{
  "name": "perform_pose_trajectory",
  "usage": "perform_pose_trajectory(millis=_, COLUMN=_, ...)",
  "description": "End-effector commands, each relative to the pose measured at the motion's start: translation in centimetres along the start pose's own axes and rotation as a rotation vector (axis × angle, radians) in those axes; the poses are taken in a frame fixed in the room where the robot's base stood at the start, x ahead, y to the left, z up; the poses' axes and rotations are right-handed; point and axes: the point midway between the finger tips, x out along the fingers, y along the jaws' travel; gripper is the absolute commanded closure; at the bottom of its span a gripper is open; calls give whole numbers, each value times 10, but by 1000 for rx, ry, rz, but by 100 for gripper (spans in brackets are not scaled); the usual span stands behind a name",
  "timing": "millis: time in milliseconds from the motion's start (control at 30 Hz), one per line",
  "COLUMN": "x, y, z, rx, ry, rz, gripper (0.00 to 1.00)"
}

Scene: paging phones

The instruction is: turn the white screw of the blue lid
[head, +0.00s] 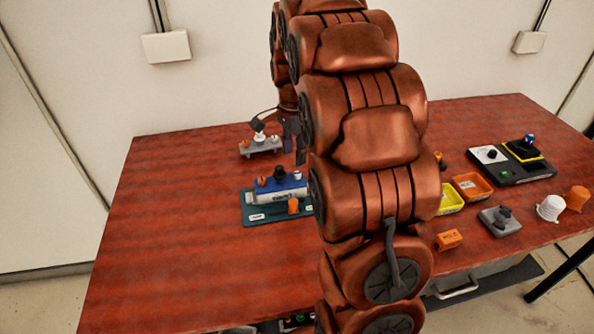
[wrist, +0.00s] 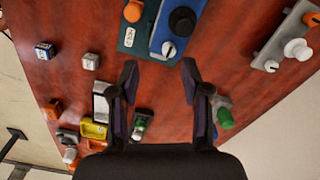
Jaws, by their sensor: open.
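The blue lid (head: 266,188) lies on a pale body on a teal base plate (head: 252,215), left of my arm in the head view. In the wrist view the blue lid (wrist: 160,40) is at the top, with a black knob (wrist: 182,20) and the slotted white screw (wrist: 168,48) near its end. My gripper (wrist: 159,72) is open and empty. Its fingertips are just below the white screw in the picture, apart from it, with the screw between their lines. In the head view my gripper (head: 294,138) is behind the lid, partly hidden by my arm.
A grey bar (head: 262,149) with a white knob (head: 260,137) and small screws stands behind the lid, close to my gripper. Right of my arm are a yellow bin (head: 449,200), an orange bin (head: 473,186) and a black-and-white console (head: 500,165). The table's left part is clear.

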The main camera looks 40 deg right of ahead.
Motion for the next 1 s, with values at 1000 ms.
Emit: perform_pose_trajectory(millis=1000, x=85, y=-13, z=-18, rx=95, ry=2, rz=-6, gripper=53)
